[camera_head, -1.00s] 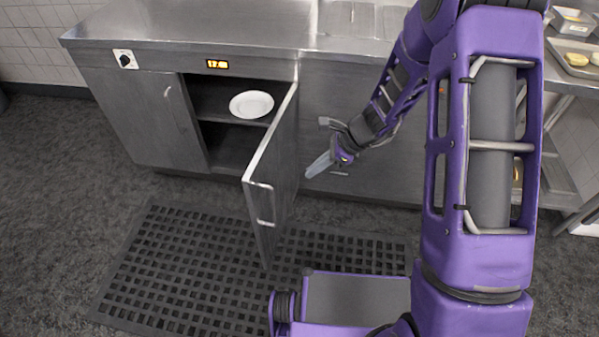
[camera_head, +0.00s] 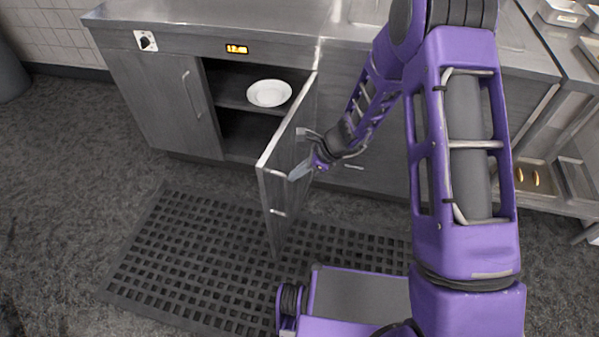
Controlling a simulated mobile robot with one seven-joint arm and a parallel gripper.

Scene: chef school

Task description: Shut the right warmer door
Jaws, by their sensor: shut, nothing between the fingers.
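The right warmer door (camera_head: 279,197) stands wide open, swung out toward me from the steel warmer cabinet (camera_head: 262,53). Its handle (camera_head: 277,212) is near its free edge. My gripper (camera_head: 297,173) is shut and empty, on the right, outer side of the door near its free edge. It overlaps the door in the picture; I cannot tell whether it touches. The left warmer door (camera_head: 160,105) is closed. A white plate (camera_head: 269,93) sits on the shelf inside the open compartment.
A black perforated rubber mat (camera_head: 190,255) lies on the floor below the door. A dark round bin (camera_head: 8,75) stands at the far left. A steel shelf unit with trays (camera_head: 562,12) is at the right.

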